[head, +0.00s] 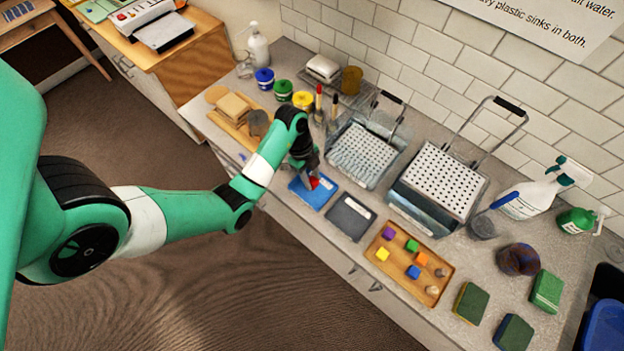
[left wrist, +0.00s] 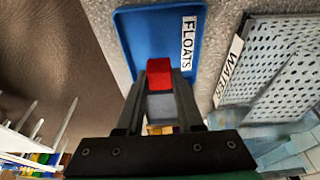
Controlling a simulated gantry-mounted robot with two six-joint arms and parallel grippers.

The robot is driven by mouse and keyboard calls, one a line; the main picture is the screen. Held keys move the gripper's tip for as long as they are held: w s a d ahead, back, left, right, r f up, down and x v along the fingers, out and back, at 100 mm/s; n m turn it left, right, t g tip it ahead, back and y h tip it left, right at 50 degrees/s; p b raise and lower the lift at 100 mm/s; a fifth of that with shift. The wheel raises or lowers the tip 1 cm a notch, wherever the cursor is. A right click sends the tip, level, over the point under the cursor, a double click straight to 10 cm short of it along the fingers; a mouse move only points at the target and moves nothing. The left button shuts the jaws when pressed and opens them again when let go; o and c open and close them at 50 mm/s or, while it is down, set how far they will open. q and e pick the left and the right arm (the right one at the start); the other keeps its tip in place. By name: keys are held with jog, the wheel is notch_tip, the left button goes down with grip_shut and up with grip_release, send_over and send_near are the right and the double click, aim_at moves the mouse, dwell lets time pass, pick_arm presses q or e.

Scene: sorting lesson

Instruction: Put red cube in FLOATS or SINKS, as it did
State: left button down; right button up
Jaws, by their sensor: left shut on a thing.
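My left gripper (head: 309,178) is shut on the red cube (left wrist: 159,73). The red cube also shows in the head view (head: 315,183), at the blue tray. The blue tray (left wrist: 135,35), labelled FLOATS, lies under and ahead of the cube in the left wrist view. It is also in the head view (head: 307,198). I cannot tell whether the cube touches the tray. A dark grey tray (head: 350,218) lies just right of the blue one; its label is too small to read. My right gripper is not in view.
Two tanks with perforated baskets (head: 361,154) (head: 441,183) stand behind the trays; the nearer is labelled WATER (left wrist: 230,70). A wooden tray (head: 434,287) with several coloured cubes lies to the right. Paint pots (head: 283,90) and a wooden board (head: 228,122) stand at the back left.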

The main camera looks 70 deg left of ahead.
aim_at(312, 182)
pick_arm(q)
jog(key=shift+w+a+f, duration=0.15)
jog(key=shift+a+f, duration=0.1)
jog(key=shift+f, duration=0.1)
jog(key=shift+f+b, duration=0.65)
jog(key=shift+f, duration=0.8)
jog(key=shift+f, duration=0.1)
jog(key=c, duration=0.5)
grip_release()
jog(key=shift+c, duration=0.2)
